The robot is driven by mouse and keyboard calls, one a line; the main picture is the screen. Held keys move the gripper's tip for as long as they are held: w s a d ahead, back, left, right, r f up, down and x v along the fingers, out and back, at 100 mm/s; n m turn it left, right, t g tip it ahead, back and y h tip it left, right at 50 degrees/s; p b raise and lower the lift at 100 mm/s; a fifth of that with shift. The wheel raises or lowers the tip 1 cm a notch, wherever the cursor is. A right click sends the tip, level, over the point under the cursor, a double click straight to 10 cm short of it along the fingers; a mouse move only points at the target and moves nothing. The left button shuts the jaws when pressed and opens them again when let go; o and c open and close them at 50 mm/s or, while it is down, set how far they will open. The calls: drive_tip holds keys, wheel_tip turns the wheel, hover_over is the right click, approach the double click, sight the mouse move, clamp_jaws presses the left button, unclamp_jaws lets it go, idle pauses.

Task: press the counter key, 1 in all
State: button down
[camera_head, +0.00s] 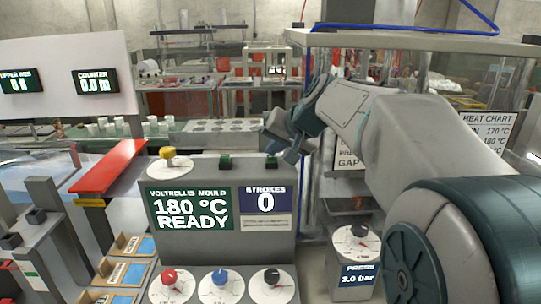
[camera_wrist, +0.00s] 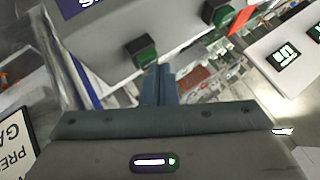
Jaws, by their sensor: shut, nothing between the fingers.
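Two dark keys with green faces stand on top of the grey console (camera_head: 180,255): a left key (camera_head: 225,161) and a right key (camera_head: 271,161). No readable label shows which one is the counter key. The right key, above the STROKES display (camera_head: 265,202) reading 0, also shows in the wrist view (camera_wrist: 145,50); the left key is farther off there (camera_wrist: 216,12). My gripper (camera_head: 290,156) is shut and empty, just right of the right key in the head view. Its closed fingertips (camera_wrist: 158,69) appear just below that key in the wrist view; contact cannot be told.
A yellow knob (camera_head: 168,154) stands at the console's left top, beside a red bar (camera_head: 110,166). Several knobs line the lower panel. A sign (camera_head: 349,158) and clear panels stand behind my arm. A COUNTER display (camera_head: 95,81) on the white board reads 0.0 m.

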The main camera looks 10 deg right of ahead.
sight(275, 159)
drive_tip(key=shift+r+p, duration=0.5)
drive_tip(key=shift+r, duration=0.35)
wheel_tip(275, 159, up, 5)
drive_tip(key=p, duration=0.3)
drive_tip(key=shift+p, duration=0.4)
